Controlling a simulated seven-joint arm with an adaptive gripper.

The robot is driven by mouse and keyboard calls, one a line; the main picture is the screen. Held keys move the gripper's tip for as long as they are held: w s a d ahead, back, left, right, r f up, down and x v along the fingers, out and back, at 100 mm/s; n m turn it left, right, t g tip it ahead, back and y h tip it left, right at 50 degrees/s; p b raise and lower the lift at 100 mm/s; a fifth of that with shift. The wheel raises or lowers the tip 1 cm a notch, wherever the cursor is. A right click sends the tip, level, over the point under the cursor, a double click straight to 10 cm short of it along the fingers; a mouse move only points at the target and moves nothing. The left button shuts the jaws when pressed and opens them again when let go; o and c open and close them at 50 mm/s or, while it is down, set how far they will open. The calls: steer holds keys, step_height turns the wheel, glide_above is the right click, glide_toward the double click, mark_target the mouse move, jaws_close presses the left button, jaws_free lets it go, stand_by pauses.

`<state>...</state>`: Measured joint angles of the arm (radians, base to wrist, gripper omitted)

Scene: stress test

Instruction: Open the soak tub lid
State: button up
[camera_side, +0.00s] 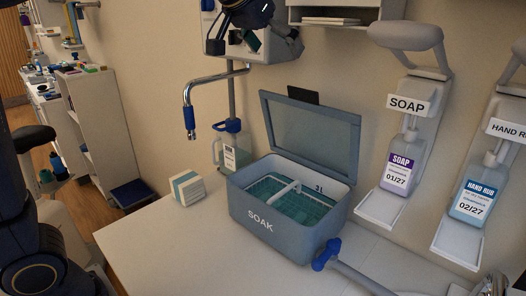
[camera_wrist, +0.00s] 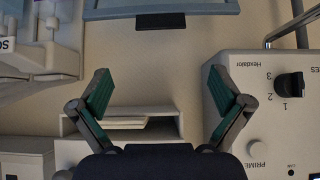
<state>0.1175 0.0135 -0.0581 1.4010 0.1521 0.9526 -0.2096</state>
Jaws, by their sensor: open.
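The soak tub (camera_side: 268,222) is a blue-grey box marked SOAK on the counter, with a teal basket and greenish liquid inside. Its lid (camera_side: 312,135) stands raised and open at the back, leaning slightly away from the tub. A dark tab (camera_side: 303,95) is on the lid's upper edge. In the wrist view the lid's edge (camera_wrist: 215,10) and tab cross the top. My gripper (camera_wrist: 158,92) is open and empty, its green-padded fingers wide apart and clear of the lid. In the side view it is at the top, above and left of the lid, partly cut off.
A white dial box (camera_wrist: 265,110) and a small shelf (camera_side: 330,17) are on the wall near my gripper. Soap (camera_side: 398,165) and hand rub (camera_side: 473,195) dispensers hang at right. A jug (camera_side: 232,150), a small box (camera_side: 187,188) and a blue-ended tool (camera_side: 325,254) flank the tub. The front counter is clear.

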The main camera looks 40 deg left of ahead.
mark_target(303, 89)
steer(key=x, duration=1.5)
